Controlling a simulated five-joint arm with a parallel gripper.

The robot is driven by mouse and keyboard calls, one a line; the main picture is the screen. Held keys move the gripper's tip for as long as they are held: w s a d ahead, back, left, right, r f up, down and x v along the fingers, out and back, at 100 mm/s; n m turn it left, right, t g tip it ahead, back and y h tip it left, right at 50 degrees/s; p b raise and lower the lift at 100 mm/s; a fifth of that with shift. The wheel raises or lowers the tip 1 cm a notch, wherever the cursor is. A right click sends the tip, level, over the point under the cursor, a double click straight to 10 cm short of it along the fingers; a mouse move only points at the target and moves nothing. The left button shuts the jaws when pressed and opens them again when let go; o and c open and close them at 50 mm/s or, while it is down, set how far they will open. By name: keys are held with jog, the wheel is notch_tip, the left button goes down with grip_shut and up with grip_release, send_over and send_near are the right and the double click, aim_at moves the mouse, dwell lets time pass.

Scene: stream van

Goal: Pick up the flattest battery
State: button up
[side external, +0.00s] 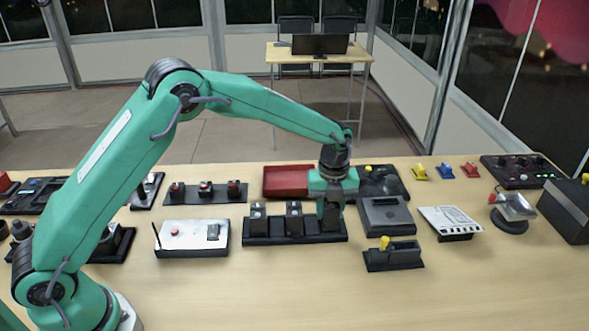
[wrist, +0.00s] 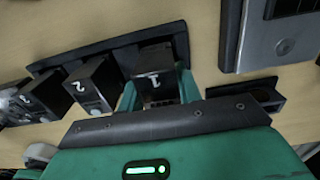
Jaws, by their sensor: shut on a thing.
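A black rack (side external: 268,241) on the table holds a row of dark block batteries; in the wrist view its long edge (wrist: 110,45) runs behind them. The wrist view shows numbers on their tops: battery 1 (wrist: 155,73), battery 2 (wrist: 92,80) and battery 3 (wrist: 38,99). My gripper (side external: 330,208) points down at the rack's right end, its green fingers (wrist: 156,95) shut on battery 1, one on each side. Battery 1 appears to be in its rack place; its base is hidden. Two batteries (side external: 258,217) (side external: 294,217) stand free to the left. Charge marks are too small to read.
A white control box (side external: 192,238) with an antenna stands left of the rack. A grey box (side external: 386,215) and a black holder with a yellow knob (side external: 393,256) stand close on the right. A red tray (side external: 285,180) lies behind. The front table is clear.

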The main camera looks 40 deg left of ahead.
notch_tip(320, 180, up, 3)
jog(key=shift+s+d+f, duration=0.1)
jog(key=shift+d, duration=0.05)
jog(key=s+d+r, duration=0.6)
jog(key=s+d, duration=0.2)
jog(key=shift+r, duration=0.25)
jog(key=shift+a, duration=0.1)
